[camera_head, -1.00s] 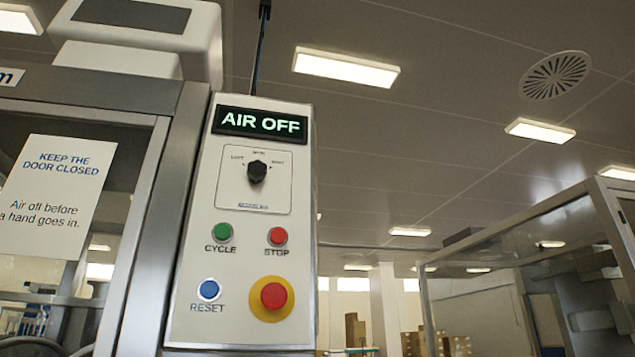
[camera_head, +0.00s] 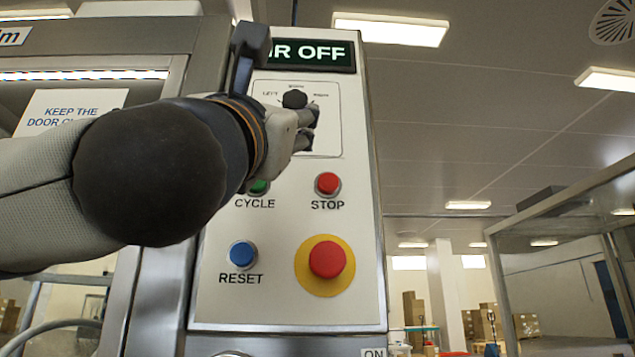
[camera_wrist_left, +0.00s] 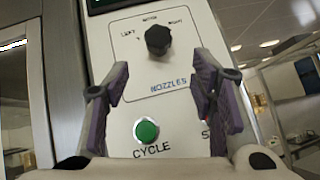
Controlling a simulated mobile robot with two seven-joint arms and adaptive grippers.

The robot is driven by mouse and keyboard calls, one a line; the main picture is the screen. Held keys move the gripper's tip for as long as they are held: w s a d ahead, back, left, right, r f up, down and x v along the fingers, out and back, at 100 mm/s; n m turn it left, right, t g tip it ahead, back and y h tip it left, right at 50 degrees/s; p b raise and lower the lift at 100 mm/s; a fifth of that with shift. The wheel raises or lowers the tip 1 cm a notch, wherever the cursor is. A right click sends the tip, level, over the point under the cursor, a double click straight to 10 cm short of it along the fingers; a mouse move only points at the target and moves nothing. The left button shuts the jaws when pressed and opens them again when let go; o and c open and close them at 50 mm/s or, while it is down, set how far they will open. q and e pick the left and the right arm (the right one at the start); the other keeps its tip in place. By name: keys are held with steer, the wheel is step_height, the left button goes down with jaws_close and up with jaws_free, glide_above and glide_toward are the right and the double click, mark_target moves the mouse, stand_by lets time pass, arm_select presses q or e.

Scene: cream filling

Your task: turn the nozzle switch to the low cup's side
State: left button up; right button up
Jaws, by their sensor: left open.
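The nozzle switch is a black knob (camera_head: 295,98) on the white control panel, inside a framed plate with labels at left, top and right. The wrist view shows the knob (camera_wrist_left: 158,40) above the word NOZZLES; which label it points to is not clear. My left gripper (camera_head: 309,124) is in front of the panel, its fingertips just below and right of the knob in the head view. In the wrist view the left gripper's purple-padded fingers (camera_wrist_left: 160,78) are apart with nothing between them, and the knob is beyond them. My right gripper and the low cup are not in view.
Below the switch are a green CYCLE button (camera_wrist_left: 146,131), partly hidden in the head view, a red STOP button (camera_head: 328,184), a blue RESET button (camera_head: 242,254) and a large red button on yellow (camera_head: 326,259). The display (camera_head: 330,52) reads OFF, partly covered by my arm.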

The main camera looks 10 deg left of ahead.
mark_target(293, 101)
arm_select(q)
steer(key=x, duration=0.6)
steer(key=s+r+p+x, duration=0.1)
steer(key=x, duration=0.2)
steer(key=shift+d, duration=0.1)
steer(key=shift+w+r, duration=0.25)
steer(key=shift+r, duration=0.05)
steer(key=shift+w+h, duration=0.3)
steer(key=shift+w, duration=0.1)
steer(key=c, duration=1.1)
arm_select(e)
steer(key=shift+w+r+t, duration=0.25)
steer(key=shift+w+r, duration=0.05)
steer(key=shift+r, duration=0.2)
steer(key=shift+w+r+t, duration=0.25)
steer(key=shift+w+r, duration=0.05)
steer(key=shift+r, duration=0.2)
